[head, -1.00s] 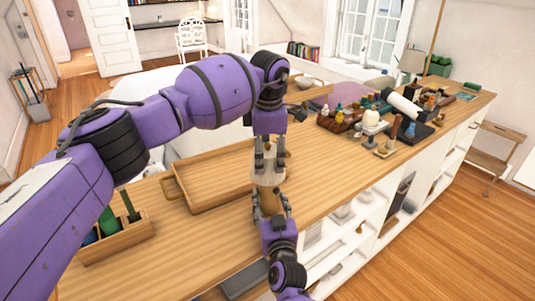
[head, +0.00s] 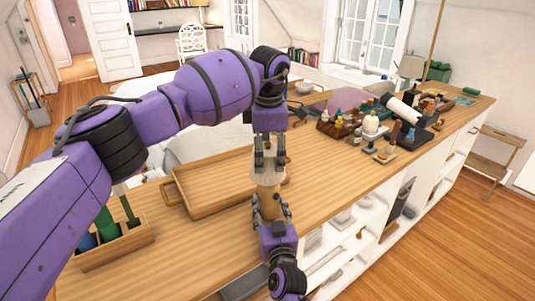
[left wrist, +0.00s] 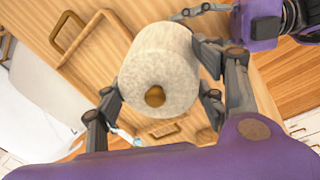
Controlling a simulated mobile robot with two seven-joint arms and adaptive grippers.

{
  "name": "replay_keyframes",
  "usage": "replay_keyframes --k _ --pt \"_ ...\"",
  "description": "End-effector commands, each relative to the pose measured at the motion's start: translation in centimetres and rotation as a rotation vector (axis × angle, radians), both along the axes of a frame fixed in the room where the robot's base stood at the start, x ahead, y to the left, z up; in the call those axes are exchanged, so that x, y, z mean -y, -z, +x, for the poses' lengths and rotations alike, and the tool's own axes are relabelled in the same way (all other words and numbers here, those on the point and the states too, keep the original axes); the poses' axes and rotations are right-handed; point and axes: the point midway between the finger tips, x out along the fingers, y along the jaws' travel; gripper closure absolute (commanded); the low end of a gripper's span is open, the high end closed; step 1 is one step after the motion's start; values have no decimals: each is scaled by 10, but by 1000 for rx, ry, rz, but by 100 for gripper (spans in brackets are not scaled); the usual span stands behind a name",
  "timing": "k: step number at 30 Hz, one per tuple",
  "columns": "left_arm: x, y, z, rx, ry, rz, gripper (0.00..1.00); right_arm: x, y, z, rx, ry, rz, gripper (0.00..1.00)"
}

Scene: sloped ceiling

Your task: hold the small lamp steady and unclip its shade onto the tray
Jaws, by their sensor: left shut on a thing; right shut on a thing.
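The small lamp stands upright between my two grippers over the wooden top. Its pale shade (head: 267,176) is the upper part, and its tan wooden body (head: 269,206) shows below. My left gripper (head: 269,163) comes from above and is shut on the shade. In the left wrist view the shade (left wrist: 160,62) sits between its fingers, with a brown round knob or opening at the near end. My right gripper (head: 272,216) comes from below and is shut on the body. The wooden tray (head: 205,206) lies just left of the lamp. The lamp's foot is hidden.
A wooden box (head: 112,250) with green and blue items stands at the near left. Bottles, a white roll (head: 402,110) and other small things crowd the far right of the top. The wood between them and the lamp is clear. Open shelves lie under the front edge.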

Motion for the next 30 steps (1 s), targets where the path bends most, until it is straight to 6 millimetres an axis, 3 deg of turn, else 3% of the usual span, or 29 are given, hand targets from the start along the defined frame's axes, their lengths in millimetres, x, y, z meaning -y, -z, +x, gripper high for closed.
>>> replay_keyframes --k 7,15,22,23,27,30 --pt "0 -7 1 1 -1 -1 68 0 0 0 0 1 0 95" --pt "0 -39 1 1 -2 -1 68 1 0 0 0 1 0 95" --pt "0 -40 1 -1 -1 0 68 1 0 0 0 1 0 95" --pt "0 -40 1 0 -1 0 68 1 0 0 0 1 0 44" --pt "0 -40 0 0 0 0 68 1 0 0 0 1 0 26" --pt "0 -40 0 0 0 0 68 0 0 0 0 0 0 26"
